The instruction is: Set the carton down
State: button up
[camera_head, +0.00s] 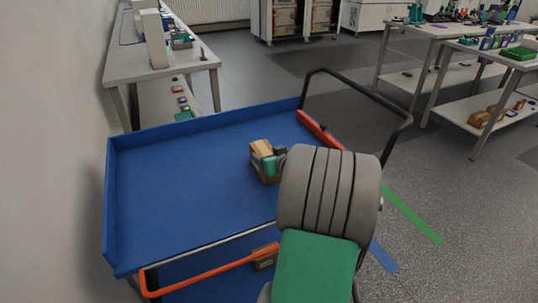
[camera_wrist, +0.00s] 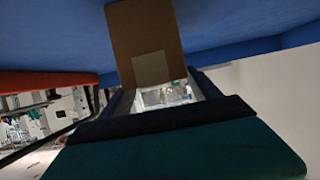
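The brown carton (camera_head: 261,147) is over the right half of the blue cart bed (camera_head: 190,185), near its right edge. In the wrist view the carton (camera_wrist: 147,35) shows a plain brown face with a paler square patch. My gripper (camera_wrist: 162,92) has its two fingers at the carton's sides and appears shut on it. In the head view my gripper (camera_head: 269,164) is small and partly covers the carton, and my arm hides the space to its right. I cannot tell whether the carton's underside touches the bed.
The cart has raised blue walls, an orange bar (camera_head: 215,275) at the front and a black push handle (camera_head: 365,95). Another brown box (camera_head: 265,257) is on the lower deck. The left half of the bed is clear. Workbenches (camera_head: 165,60) stand beyond.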

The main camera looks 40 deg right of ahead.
jog(key=shift+o, duration=0.8)
jog(key=shift+r, duration=0.1)
